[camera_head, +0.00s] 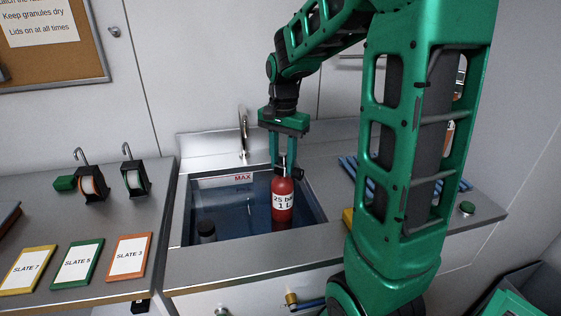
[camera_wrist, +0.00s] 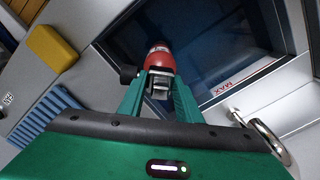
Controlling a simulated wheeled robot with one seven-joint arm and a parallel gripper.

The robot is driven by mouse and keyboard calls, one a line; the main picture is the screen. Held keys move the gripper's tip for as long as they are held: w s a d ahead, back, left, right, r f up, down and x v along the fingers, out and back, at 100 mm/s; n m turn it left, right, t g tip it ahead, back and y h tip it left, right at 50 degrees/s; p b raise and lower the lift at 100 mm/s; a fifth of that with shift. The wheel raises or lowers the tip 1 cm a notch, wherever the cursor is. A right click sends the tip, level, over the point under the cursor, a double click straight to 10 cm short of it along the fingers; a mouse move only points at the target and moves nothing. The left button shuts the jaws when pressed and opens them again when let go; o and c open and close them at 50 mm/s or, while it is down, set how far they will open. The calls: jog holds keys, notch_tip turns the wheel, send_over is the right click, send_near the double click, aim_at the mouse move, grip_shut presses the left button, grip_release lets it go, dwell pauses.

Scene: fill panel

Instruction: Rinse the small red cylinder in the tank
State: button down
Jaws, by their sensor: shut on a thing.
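The small red cylinder (camera_head: 282,201) has a white label reading "25 bar 1 L" and a dark valve at its top. It hangs upright over or in the tank (camera_head: 231,184), a steel basin with dark blue water and a red MAX mark. Whether its base is under water I cannot tell. My gripper (camera_head: 283,167) points down and is shut on the cylinder's valve end. In the wrist view the red cylinder (camera_wrist: 160,57) shows beyond the fingers of my gripper (camera_wrist: 160,85).
A dark round thing (camera_head: 206,231) stands in the tank's near left corner. A tap (camera_head: 243,133) rises at its back edge. Slates (camera_head: 78,264) and two reels (camera_head: 93,187) lie on the left counter. A yellow sponge (camera_wrist: 52,48) and blue rack (camera_wrist: 48,112) are beside the tank.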

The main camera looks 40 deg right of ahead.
jog(key=shift+r, duration=0.1)
dwell(0.3)
notch_tip(320, 180, up, 26)
dwell(2.1)
dwell(0.3)
dwell(0.4)
